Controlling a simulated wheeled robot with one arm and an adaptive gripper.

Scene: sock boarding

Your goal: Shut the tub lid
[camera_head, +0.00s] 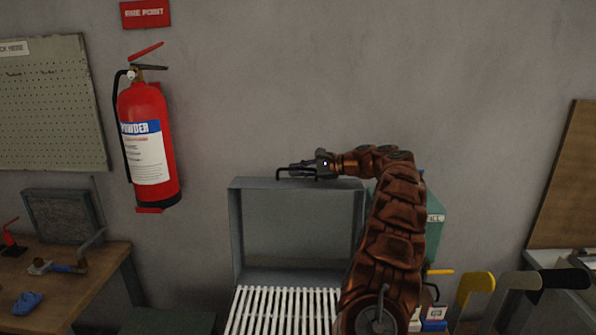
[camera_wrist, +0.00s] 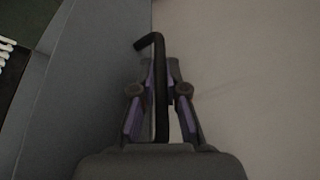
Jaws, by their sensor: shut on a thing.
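The tub lid (camera_head: 236,235) is grey, shaped like a shallow box, and stands raised and upright against the wall side. A white slatted rack (camera_head: 282,312) lies below it, in front. My gripper (camera_head: 300,169) is at the lid's top edge. Its fingers (camera_wrist: 160,95) are closed around a black bar handle (camera_wrist: 160,75), which runs between them and bends at its far end. The handle also shows in the head view (camera_head: 281,174). The grey lid face (camera_wrist: 95,80) fills the left of the wrist view. My arm hides part of the lid's right side.
A red fire extinguisher (camera_head: 148,140) hangs on the wall at left. A workbench (camera_head: 80,285) with tools stands at left. A green box (camera_head: 435,222) is behind my arm. Several handles, one of them yellow (camera_head: 476,284), stand at lower right.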

